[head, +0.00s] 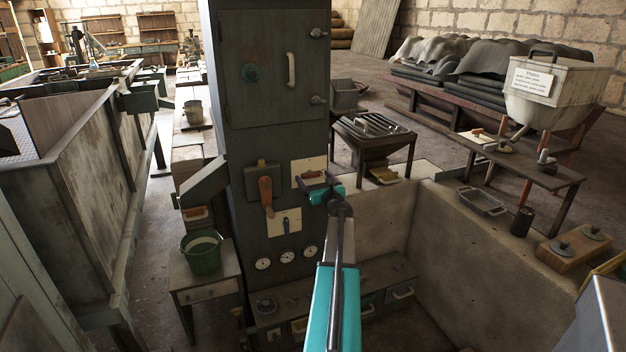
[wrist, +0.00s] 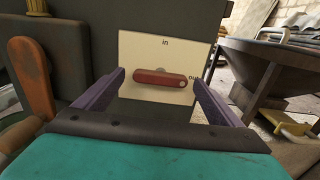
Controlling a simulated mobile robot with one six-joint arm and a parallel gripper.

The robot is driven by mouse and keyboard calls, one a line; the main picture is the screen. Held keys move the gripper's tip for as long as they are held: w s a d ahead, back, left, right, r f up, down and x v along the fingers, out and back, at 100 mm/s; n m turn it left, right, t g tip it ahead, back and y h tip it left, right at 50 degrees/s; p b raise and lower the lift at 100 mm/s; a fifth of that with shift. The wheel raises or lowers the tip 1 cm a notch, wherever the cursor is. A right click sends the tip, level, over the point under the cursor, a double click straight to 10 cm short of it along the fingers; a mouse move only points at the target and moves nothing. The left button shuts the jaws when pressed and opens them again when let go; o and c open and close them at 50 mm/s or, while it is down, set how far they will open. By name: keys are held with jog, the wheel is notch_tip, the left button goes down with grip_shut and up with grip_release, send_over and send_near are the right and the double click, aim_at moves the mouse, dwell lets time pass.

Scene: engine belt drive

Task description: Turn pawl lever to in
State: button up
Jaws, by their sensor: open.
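The pawl lever (wrist: 160,78) is a red bar on a cream plate (wrist: 138,45) marked "in" at the top, with a partly hidden label at the right. The lever lies almost level, its pale-dotted end at the right beside that label. In the head view the cream plate (head: 309,166) is on the dark cabinet, partly hidden by my gripper (head: 315,180). In the wrist view my gripper (wrist: 159,80) is open and empty, its purple fingers on either side of the lever. I cannot tell how far the fingertips are from the plate.
A lever with an orange-brown handle (head: 266,193) is close on the left and also shows in the wrist view (wrist: 33,80). A blue lever (head: 286,226) and several gauges (head: 263,264) are below. A dark stand (head: 374,139) with a tray top is to the right.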

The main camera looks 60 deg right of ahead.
jog(key=shift+w+d, duration=0.15)
jog(key=shift+w, duration=0.05)
jog(key=c, duration=1)
jog(key=shift+a, duration=0.3)
jog(key=shift+c, duration=0.3)
jog(key=shift+d, duration=0.15)
